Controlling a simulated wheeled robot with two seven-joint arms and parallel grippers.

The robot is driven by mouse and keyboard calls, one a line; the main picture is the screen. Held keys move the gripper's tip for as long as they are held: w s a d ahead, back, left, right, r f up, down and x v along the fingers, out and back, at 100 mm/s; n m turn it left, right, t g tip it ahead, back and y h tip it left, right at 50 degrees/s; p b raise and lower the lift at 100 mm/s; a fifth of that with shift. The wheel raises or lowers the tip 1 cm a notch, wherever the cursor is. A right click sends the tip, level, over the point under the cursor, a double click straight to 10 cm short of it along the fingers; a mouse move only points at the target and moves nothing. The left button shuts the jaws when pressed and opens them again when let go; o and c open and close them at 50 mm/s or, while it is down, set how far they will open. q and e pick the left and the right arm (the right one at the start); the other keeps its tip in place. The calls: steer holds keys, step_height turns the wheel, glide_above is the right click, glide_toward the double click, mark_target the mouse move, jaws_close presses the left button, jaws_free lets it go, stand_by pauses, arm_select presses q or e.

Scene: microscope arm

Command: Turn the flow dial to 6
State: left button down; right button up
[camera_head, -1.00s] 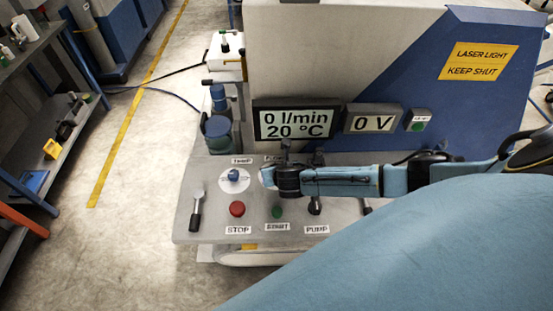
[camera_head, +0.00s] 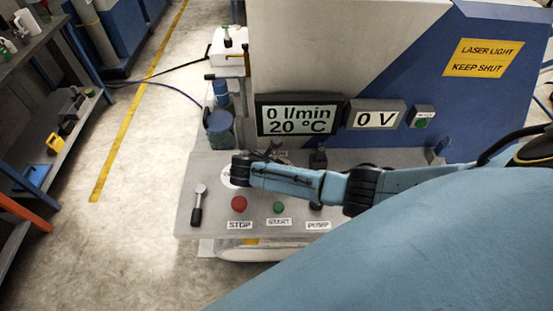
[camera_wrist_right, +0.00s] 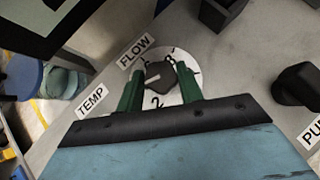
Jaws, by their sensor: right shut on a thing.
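The flow dial (camera_wrist_right: 159,78) is a dark knob on a round white scale, under the FLOW label (camera_wrist_right: 134,52) in the right wrist view. A 2 and an 8 show on the scale; other figures are hidden or unclear. My right gripper (camera_wrist_right: 160,70) has its green fingers on either side of the knob and is shut on it. A light mark on the knob points toward the left of the picture. In the head view my right arm largely hides the dial. The display (camera_head: 298,118) reads 0 l/min and 20 °C. My left gripper is not in view.
The panel holds a red STOP button (camera_head: 239,204), a green START button (camera_head: 279,207) and a lever (camera_head: 197,205) at the left. A TEMP label (camera_wrist_right: 92,100) lies beside FLOW. A dark knob (camera_wrist_right: 297,86) stands right of the gripper. A second display (camera_head: 375,119) reads 0 V.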

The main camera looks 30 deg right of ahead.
steer(key=m+g, duration=0.1)
steer(key=m+g+b, duration=0.1)
steer(key=shift+w+a+f+m+h, duration=0.1)
steer(key=shift+w+m+h, duration=0.05)
steer(key=shift+m+h, duration=0.2)
steer(key=shift+m+g+b, duration=0.55)
steer(key=shift+m+g, duration=0.15)
steer(key=shift+m, duration=0.25)
steer(key=shift+w+m+g+b, duration=0.15)
steer(key=shift+m+g+b, duration=0.85)
steer(key=shift+m, duration=0.2)
steer(key=shift+w+m+g+b, duration=0.1)
steer(key=shift+m+g+b, duration=0.8)
steer(key=shift+m+b, duration=0.25)
steer(key=o, duration=1)
steer(key=b+v, duration=0.1)
steer(key=v, duration=1.2)
steer(key=shift+d+r, duration=0.25)
steer(key=shift+r, duration=0.15)
